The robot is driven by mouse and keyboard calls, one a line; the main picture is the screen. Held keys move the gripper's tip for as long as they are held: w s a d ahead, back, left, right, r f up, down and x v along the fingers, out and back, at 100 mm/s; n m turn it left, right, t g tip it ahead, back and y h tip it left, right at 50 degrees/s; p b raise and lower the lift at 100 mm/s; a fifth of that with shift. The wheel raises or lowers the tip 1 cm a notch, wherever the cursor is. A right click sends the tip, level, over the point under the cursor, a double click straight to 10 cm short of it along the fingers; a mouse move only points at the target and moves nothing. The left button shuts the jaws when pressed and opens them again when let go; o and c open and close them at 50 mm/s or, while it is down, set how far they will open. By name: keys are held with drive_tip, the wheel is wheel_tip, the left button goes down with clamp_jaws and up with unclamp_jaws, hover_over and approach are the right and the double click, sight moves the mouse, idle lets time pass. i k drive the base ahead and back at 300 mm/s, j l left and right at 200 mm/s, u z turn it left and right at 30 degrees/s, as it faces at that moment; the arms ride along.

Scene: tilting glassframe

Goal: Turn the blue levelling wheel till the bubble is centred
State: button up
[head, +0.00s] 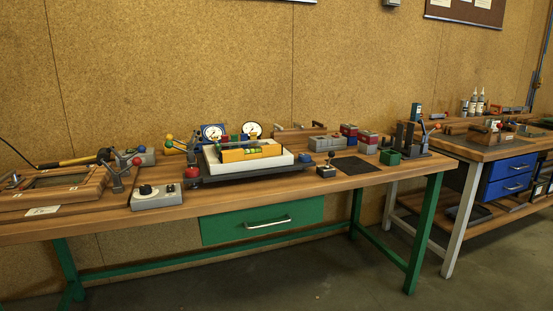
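A yellow spirit level (236,155) with a green vial (253,150) lies on a white plate (217,166) on a dark base, near the middle of the bench. The bubble is too small to make out. Several small coloured parts stand just behind the level. My gripper is not in this view.
Two dials (213,131) stand behind the plate. A red knob (193,172) is at the base's left end. A grey control box (157,196) stands front left, and a small black-knobbed lever (328,168) to the right. A dark mat (354,165) lies bare on the bench.

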sight(303, 158)
drive_tip(key=i+z, duration=0.1)
drive_tip(key=z, duration=0.3)
drive_tip(key=i+j+z, duration=0.1)
drive_tip(key=z, duration=0.25)
drive_tip(key=i+z, duration=0.1)
drive_tip(key=z, duration=0.3)
drive_tip(key=i+j+z, duration=0.35)
drive_tip(key=j, duration=0.25)
drive_tip(key=i+j+z, duration=0.15)
drive_tip(key=j, duration=0.15)
drive_tip(key=i+j, duration=0.15)
drive_tip(key=j, duration=0.2)
drive_tip(key=i+j, duration=0.2)
drive_tip(key=j, duration=0.2)
drive_tip(key=i+j+z, duration=0.1)
drive_tip(key=j, duration=0.25)
drive_tip(key=i, duration=0.05)
